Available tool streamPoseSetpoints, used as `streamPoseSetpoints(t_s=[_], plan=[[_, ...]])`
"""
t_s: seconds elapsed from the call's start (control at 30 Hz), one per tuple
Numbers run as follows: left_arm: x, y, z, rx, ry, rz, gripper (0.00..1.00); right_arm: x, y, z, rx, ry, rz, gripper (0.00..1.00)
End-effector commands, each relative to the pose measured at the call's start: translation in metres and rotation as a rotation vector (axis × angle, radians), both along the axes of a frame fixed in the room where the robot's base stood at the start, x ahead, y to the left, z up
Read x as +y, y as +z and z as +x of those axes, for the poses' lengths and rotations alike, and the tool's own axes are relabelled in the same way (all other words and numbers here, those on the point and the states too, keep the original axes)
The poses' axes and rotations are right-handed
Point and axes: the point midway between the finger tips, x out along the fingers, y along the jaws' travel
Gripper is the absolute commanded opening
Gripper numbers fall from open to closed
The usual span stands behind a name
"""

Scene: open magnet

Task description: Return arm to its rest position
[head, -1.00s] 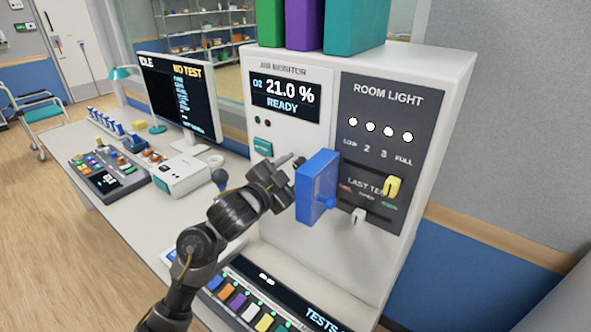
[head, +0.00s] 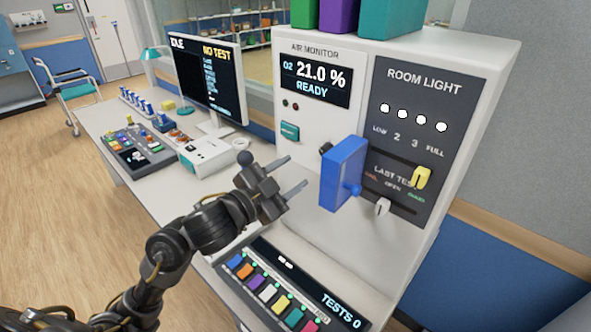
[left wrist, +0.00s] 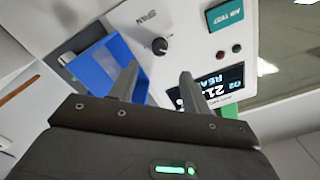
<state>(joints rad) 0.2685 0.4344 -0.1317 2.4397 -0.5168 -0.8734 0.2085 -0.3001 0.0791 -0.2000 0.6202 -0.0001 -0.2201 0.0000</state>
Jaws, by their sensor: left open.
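My left gripper (head: 296,174) is open and empty in the head view. Its two fingers point toward the white air monitor cabinet (head: 318,122), with a gap between them and the cabinet front. A blue box-like part (head: 343,174) stands out from the cabinet front, to the right of the fingertips and apart from them. In the left wrist view the two open fingers (left wrist: 157,78) show, with the blue part (left wrist: 97,72) beyond the left finger and a black knob (left wrist: 160,45) on the panel between them. My right gripper is not in view.
A desk (head: 105,110) runs along the left with a monitor (head: 208,82), a button console (head: 138,148) and a white device (head: 207,156). A panel of coloured keys (head: 268,291) lies below my gripper. A yellow slider (head: 421,178) sits on the room light panel.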

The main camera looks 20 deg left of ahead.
Motion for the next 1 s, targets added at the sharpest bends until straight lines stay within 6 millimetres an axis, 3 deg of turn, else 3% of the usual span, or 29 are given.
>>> streamPoseSetpoints(t_s=[0.17,0.27,0.37,0.43,0.6,0.7,0.8,1.0], plan=[[0.000,-0.002,0.000,0.005,0.003,-0.002,0.48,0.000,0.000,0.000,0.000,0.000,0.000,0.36],[0.003,-0.020,-0.004,0.058,0.031,-0.021,0.48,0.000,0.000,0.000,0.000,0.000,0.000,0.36],[0.012,-0.065,-0.015,0.190,0.106,-0.063,0.48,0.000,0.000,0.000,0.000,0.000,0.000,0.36],[0.022,-0.110,-0.033,0.328,0.183,-0.101,0.48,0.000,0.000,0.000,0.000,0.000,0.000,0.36],[0.041,-0.216,-0.105,0.702,0.373,-0.164,0.48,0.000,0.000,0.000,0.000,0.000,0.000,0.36],[0.046,-0.257,-0.149,0.875,0.451,-0.184,0.48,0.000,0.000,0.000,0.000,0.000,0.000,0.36],[0.049,-0.287,-0.189,1.020,0.512,-0.196,0.48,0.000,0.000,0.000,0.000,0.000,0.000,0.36],[0.050,-0.325,-0.264,1.266,0.606,-0.215,0.48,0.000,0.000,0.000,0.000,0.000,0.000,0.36]])
